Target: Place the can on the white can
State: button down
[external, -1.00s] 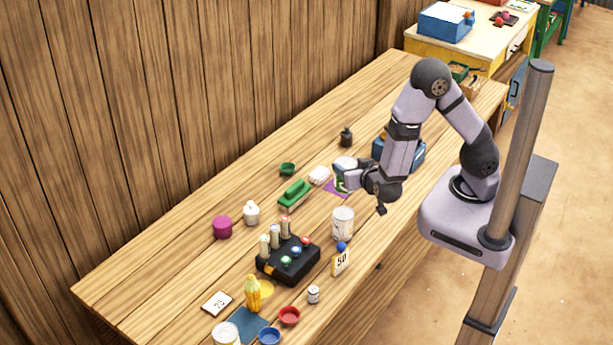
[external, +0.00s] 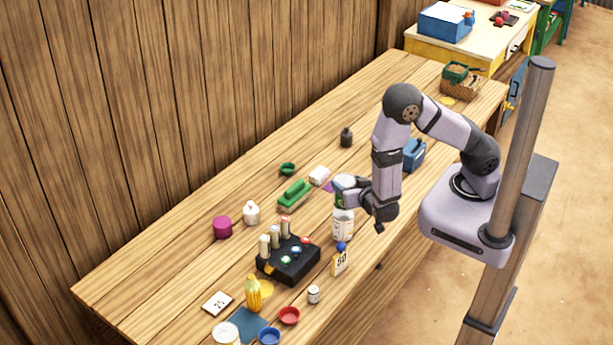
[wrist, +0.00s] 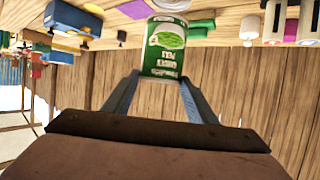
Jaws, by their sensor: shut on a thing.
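My gripper (wrist: 155,88) is shut on a green can (wrist: 166,45) with a pale top and a label picturing green vegetables. In the external view the held can (external: 344,183) appears upright at my gripper (external: 350,196), directly above the white can (external: 343,229). I cannot tell whether the two cans touch.
Left of the cans is a green block-like item (external: 294,194). A blue box (external: 413,154) is behind my arm. Bare table (external: 200,262) lies at left.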

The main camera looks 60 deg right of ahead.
jog(key=shift+f+p, duration=0.35)
jog(key=shift+f, duration=1.4)
jog(key=shift+f, duration=0.1)
jog(key=c, duration=0.7)
grip_release()
jog(key=shift+c, duration=0.2)
jog(key=b+v, duration=0.3)
jog(key=v, duration=0.9)
